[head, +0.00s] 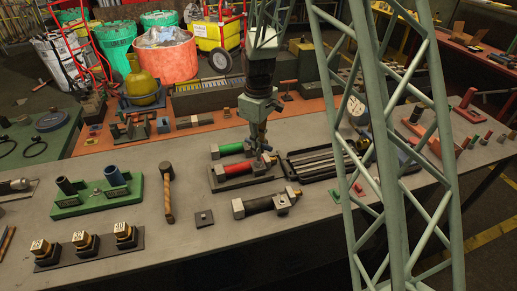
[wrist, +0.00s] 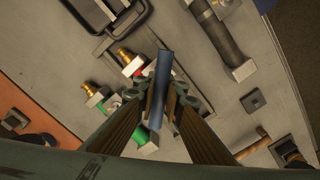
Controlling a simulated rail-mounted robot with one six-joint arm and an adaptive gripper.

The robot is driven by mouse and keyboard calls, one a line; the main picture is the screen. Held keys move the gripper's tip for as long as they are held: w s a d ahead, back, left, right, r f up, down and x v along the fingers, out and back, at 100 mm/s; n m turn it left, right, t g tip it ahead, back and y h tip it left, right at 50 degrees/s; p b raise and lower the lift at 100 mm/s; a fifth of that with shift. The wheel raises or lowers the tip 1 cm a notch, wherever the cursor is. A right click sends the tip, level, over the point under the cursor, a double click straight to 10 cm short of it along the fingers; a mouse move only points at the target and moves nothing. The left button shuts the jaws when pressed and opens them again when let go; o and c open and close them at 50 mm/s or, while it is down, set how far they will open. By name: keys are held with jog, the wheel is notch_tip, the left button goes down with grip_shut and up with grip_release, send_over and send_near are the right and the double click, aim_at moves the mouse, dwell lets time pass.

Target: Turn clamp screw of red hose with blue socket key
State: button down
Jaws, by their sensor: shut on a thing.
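My gripper (head: 262,147) is above the right end of the red hose (head: 236,168). In the wrist view my gripper (wrist: 161,100) is shut on the blue socket key (wrist: 163,72), a blue cylinder between the fingers. The clamp screw is hidden or too small to make out. I cannot tell whether the key touches it.
A green hose (head: 231,149) lies just behind the red one and a black hose (head: 266,203) in front. A dark tray (head: 312,161) is close on the right. Bare bench lies between.

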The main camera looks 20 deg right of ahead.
jog(key=shift+n+b, duration=0.4)
jog(key=shift+n, duration=2.3)
dwell(0.3)
jog(key=shift+n+b, duration=0.3)
jog(key=shift+n, duration=2.2)
dwell(0.7)
jog(key=shift+m, duration=0.4)
jog(key=shift+r+p, duration=0.65)
jog(key=shift+r, duration=0.75)
